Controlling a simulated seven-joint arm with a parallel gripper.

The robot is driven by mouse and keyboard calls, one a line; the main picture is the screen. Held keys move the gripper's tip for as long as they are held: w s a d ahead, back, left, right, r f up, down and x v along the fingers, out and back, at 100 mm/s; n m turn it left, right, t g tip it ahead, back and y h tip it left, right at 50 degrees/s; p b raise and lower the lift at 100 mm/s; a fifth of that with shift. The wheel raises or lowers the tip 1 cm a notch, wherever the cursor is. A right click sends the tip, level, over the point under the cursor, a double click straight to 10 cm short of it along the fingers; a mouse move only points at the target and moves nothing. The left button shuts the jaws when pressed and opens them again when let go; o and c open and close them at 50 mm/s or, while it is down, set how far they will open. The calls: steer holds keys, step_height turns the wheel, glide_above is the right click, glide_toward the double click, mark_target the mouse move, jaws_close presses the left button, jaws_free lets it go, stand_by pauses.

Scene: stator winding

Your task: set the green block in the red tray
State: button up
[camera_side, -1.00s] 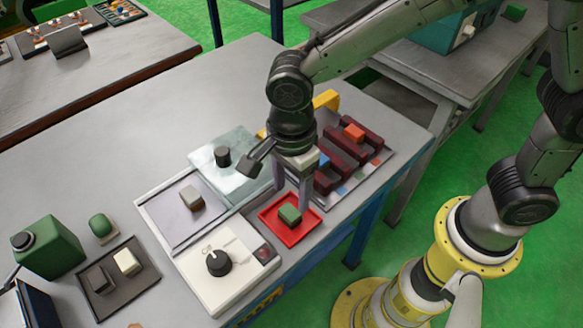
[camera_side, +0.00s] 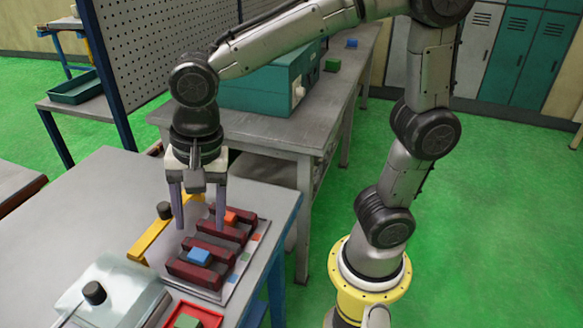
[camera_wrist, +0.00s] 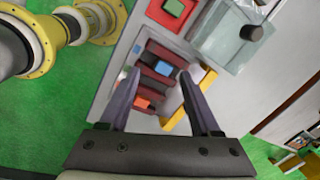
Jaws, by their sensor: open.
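The green block (camera_side: 187,321) sits in the red tray (camera_side: 206,314), partly cut off by the bottom edge of the side view. In the wrist view the green block (camera_wrist: 173,7) lies inside the red tray (camera_wrist: 172,25) at the top edge. My gripper (camera_side: 200,226) is open and empty, with its fingers apart above the dark red slotted rack. It is well away from the tray and touches neither tray nor block. In the wrist view my gripper (camera_wrist: 158,75) has the rack between and beyond its fingertips.
The dark red rack (camera_side: 185,271) holds a blue block (camera_side: 200,256) and an orange block (camera_side: 231,217). A yellow handle-like bar (camera_side: 150,241) stands left of it. A pale glassy box with a black knob (camera_side: 94,292) is at the front left. A teal box (camera_side: 262,88) stands on the bench behind.

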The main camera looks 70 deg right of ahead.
steer(key=s+d+r+n+t, duration=0.1)
steer(key=s+d+n+t, duration=0.3)
steer(key=s+d+n, duration=0.7)
steer(key=d+n, duration=0.1)
steer(key=d, duration=0.2)
steer(key=shift+d+r+n+h, duration=0.35)
steer(key=shift+d+n+h, duration=0.05)
